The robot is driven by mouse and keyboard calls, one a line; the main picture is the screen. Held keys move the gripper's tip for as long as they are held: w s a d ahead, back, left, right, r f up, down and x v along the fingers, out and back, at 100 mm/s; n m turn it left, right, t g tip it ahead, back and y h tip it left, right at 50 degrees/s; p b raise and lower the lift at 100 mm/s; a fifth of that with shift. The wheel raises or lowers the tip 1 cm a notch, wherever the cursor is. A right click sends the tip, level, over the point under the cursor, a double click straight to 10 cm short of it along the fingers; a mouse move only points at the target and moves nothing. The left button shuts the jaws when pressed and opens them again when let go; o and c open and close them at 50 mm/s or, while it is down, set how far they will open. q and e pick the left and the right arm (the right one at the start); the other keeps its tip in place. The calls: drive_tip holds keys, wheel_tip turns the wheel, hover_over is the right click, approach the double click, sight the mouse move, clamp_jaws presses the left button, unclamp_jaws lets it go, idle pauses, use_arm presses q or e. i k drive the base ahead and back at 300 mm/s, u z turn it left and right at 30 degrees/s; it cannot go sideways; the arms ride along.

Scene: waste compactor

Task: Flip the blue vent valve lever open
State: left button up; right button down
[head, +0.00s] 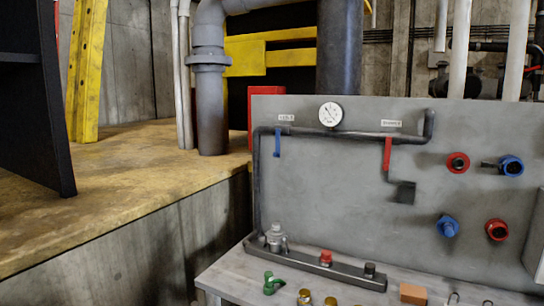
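The blue vent valve lever (277,143) is on the left part of the grey panel (330,220), on the dark pipe just below a small white label (286,118). It hangs straight down from the pipe. A red lever (387,154) hangs down from the same pipe further right, under another white label (391,124). The label text is too small to read surely. Neither of my grippers shows in the head view.
A round gauge (330,114) sits between the levers. Red and blue fittings (457,163) are on the panel's right. The bench (225,283) below holds a dark tray (345,278), a green part (272,283) and an orange block (413,294). A concrete ledge (130,185) is at left.

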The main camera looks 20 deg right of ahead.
sight(277, 154)
drive_tip(key=u, duration=0.1)
drive_tip(key=i, duration=0.95)
drive_tip(key=z, duration=0.1)
